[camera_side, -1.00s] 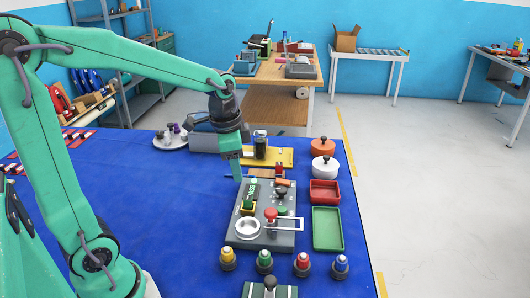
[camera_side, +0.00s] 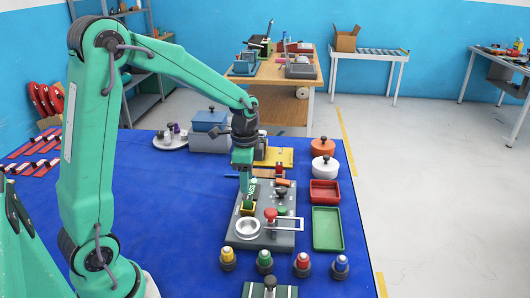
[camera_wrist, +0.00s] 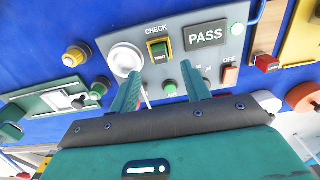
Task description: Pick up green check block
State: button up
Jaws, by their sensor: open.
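The green check block (camera_wrist: 160,49) sits in a yellow-edged holder under the CHECK label on the grey panel (camera_wrist: 205,58). In the side view the block (camera_side: 247,206) shows on the panel's left part, below my gripper. My gripper (camera_side: 245,188) points down just above the panel. In the wrist view my gripper (camera_wrist: 160,70) is open, with its two green fingers spread and nothing between them. The block appears just beyond the fingertips, roughly midway between them. The exact height gap cannot be told.
Red (camera_side: 324,192) and green trays (camera_side: 327,228) lie to the right.

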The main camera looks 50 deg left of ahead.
aim_at(248, 198)
jog(key=shift+f, duration=3.2)
grip_shut()
jog(key=shift+r, duration=0.2)
jog(key=shift+w+r, duration=0.1)
jog(key=shift+r, duration=0.45)
jog(key=r, duration=0.3)
jog(key=shift+d+r, duration=0.1)
jog(key=shift+d, duration=0.3)
jog(key=s+d+r, duration=0.4)
jog(key=d+r, duration=0.2)
jog(key=d, duration=0.4)
jog(key=shift+s+r, duration=0.15)
jog(key=shift+r, duration=0.05)
